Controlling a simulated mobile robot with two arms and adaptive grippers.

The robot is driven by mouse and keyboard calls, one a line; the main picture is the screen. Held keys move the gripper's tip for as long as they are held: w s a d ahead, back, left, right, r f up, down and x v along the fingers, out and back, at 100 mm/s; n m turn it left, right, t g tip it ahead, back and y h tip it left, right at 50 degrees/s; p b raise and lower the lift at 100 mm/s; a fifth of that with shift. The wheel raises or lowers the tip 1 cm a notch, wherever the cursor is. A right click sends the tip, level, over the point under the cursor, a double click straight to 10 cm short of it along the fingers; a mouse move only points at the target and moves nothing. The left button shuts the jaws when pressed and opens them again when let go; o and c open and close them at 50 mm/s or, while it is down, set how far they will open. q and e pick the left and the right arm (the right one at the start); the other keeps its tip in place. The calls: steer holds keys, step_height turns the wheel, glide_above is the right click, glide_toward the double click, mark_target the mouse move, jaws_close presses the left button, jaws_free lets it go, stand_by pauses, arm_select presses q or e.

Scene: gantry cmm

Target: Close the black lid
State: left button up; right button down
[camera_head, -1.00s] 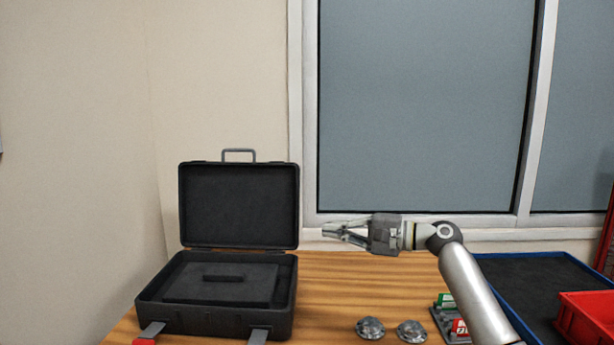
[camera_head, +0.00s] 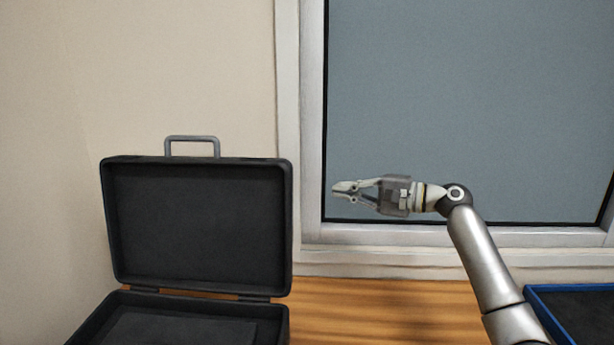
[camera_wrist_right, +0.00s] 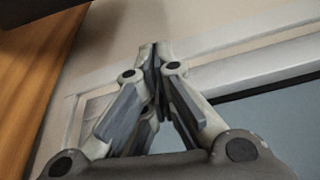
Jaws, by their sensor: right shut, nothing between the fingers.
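The black lid (camera_head: 198,222) stands upright and open at the back of the black case (camera_head: 100,321), on the left in the head view. A grey handle (camera_head: 192,139) is on the lid's top edge. The case's lower part is cut off by the bottom of the view. My right gripper (camera_head: 340,189) is shut and empty, to the right of the lid and apart from it, pointing left. In the right wrist view its fingertips (camera_wrist_right: 155,50) meet. A dark edge shows at that view's top left. My left gripper is not in view.
The wooden table (camera_head: 390,310) is bare to the right of the case. A blue-edged tray (camera_head: 570,312) lies at the right. A wall and a window (camera_head: 450,110) stand behind the table.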

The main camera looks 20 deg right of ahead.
steer(key=r+p+x, duration=0.1)
steer(key=p+x, duration=0.2)
steer(key=x, duration=0.7)
arm_select(q)
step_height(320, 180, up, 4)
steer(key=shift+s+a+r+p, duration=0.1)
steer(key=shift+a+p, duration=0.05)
steer(key=shift+p, duration=0.4)
arm_select(e)
steer(key=s, duration=0.1)
steer(key=s+a, duration=0.1)
steer(key=s, duration=0.1)
steer(key=shift+s+a+r, duration=0.1)
steer(key=shift+s+a, duration=0.2)
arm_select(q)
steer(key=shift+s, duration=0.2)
